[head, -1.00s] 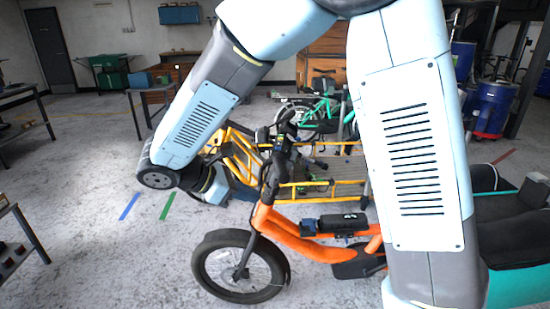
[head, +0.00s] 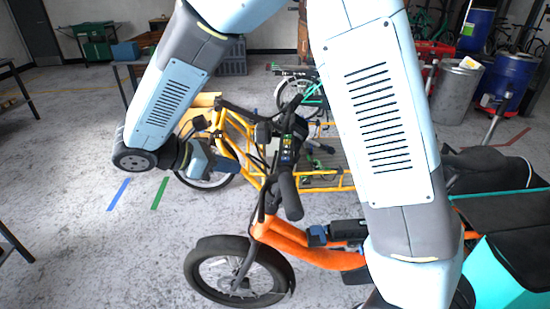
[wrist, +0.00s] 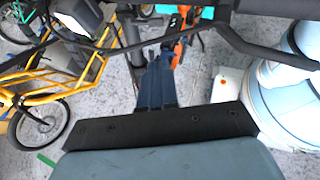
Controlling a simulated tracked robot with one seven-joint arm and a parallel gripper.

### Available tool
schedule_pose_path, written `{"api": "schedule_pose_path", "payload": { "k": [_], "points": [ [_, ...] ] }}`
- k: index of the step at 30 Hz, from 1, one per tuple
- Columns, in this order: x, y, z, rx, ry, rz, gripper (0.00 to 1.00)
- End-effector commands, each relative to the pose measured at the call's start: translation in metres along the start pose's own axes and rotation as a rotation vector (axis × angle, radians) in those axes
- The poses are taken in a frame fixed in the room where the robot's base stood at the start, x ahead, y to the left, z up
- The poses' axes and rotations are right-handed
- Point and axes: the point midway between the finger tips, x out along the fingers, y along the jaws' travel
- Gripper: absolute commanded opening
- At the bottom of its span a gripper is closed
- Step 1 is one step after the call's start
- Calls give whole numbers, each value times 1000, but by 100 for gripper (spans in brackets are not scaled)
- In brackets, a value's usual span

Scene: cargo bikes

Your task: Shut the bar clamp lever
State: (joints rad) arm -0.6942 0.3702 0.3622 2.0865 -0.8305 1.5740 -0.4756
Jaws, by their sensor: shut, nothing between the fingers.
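The orange cargo bike (head: 290,240) stands in front of me, its black handlebar grip (head: 290,196) and display (head: 287,150) upright near the middle of the head view. The bar clamp lever cannot be made out in either view. My gripper (head: 232,167) is just left of the handlebar in the head view. In the wrist view its blue fingers (wrist: 157,85) are together with nothing between them. They point at the floor and orange frame (wrist: 178,48) below black bars and cables. Whether they touch the bike cannot be told.
A yellow cargo bike (head: 335,181) stands close behind the orange one; its frame (wrist: 35,80) fills the wrist view's left. A turquoise-sided cargo box (head: 505,275) is at the right. Open floor (head: 90,240) lies at the left.

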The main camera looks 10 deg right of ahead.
Motion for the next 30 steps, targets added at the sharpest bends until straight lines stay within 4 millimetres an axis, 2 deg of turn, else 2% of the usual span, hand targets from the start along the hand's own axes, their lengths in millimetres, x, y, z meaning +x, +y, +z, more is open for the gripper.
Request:
{"api": "schedule_pose_path", "payload": {
  "k": [8,24,30],
  "points": [
    [19,1,3,6,-1,-10,0],
    [110,0,4,6,-1,-12,0],
    [132,0,10,5,0,-9,0]
  ]
}}
